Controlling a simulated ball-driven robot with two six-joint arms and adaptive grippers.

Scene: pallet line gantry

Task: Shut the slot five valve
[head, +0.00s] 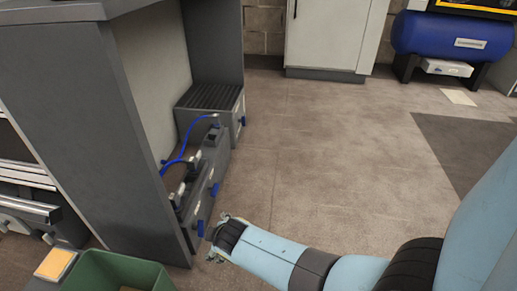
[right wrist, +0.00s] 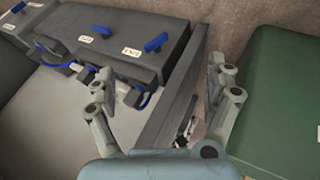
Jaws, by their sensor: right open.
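A grey valve bank (head: 205,185) sits low inside the dark cabinet, with blue lever handles on its front. In the right wrist view a blue handle (right wrist: 156,42) stands beside a white label (right wrist: 131,52). A second blue handle (right wrist: 87,31) and a third (right wrist: 18,7) are farther left. The label text is too small to read surely, so I cannot tell which valve is slot five. My right gripper (head: 222,238) is open and empty, just in front of the bank's near end. Its spread fingers also show in the right wrist view (right wrist: 160,72), apart from the handles. My left gripper is out of view.
Blue hoses (head: 176,161) run along the bank. The cabinet's side panel (head: 100,130) stands left of it. A green bin (head: 110,272) is at the bottom left, close to my right gripper. The floor (head: 330,150) to the right is clear.

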